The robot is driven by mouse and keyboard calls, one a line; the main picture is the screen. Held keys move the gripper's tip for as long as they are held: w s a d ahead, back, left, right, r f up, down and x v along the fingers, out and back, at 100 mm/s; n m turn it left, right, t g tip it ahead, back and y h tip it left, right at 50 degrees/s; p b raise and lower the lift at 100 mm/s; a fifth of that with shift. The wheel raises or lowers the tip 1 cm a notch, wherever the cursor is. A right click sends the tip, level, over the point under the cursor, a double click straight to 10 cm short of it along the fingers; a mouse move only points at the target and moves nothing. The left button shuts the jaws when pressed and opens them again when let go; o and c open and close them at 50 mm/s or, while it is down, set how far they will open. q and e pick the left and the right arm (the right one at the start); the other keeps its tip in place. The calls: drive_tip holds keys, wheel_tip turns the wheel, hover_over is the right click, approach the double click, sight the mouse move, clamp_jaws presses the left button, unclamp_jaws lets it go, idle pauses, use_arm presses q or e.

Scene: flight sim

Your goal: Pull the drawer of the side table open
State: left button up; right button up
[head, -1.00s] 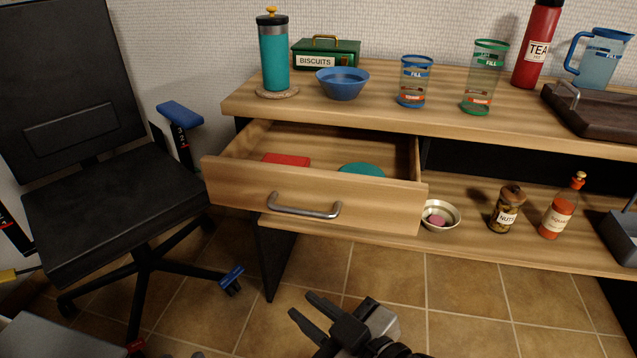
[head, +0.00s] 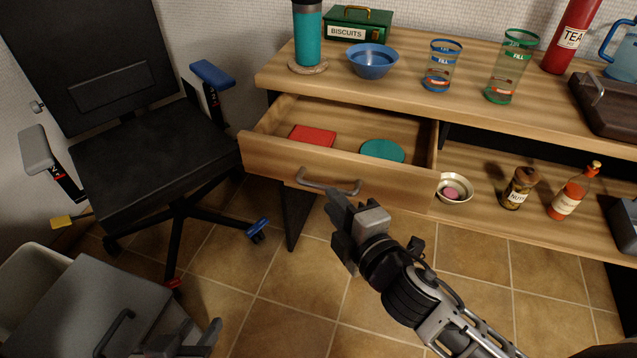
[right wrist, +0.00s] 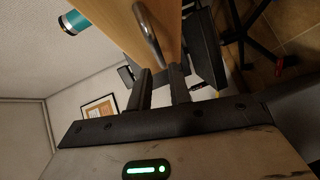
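The side table's wooden drawer (head: 330,170) stands pulled out in the head view, with a red flat block (head: 313,135) and a teal disc (head: 382,150) inside. Its grey bar handle (head: 328,186) is on the front panel and also shows in the right wrist view (right wrist: 148,35). My right gripper (head: 340,205) is just below and in front of the handle. In the right wrist view its two fingers are apart with nothing between them, and the handle lies beyond their tips. My left gripper (head: 195,338) is at the bottom left edge, partly cut off; its opening is unclear.
The wooden table top (head: 475,105) carries a blue bowl (head: 372,62), two glasses and other items. A lower shelf holds a small bowl (head: 455,188) and jars. A black office chair (head: 150,150) stands left. A grey cabinet (head: 90,300) is at bottom left. Tiled floor lies below the drawer.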

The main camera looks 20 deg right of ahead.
sight(319, 188)
drive_tip(key=x, duration=0.6)
drive_tip(key=shift+w+a, duration=0.1)
drive_tip(key=shift+w, duration=0.2)
clamp_jaws()
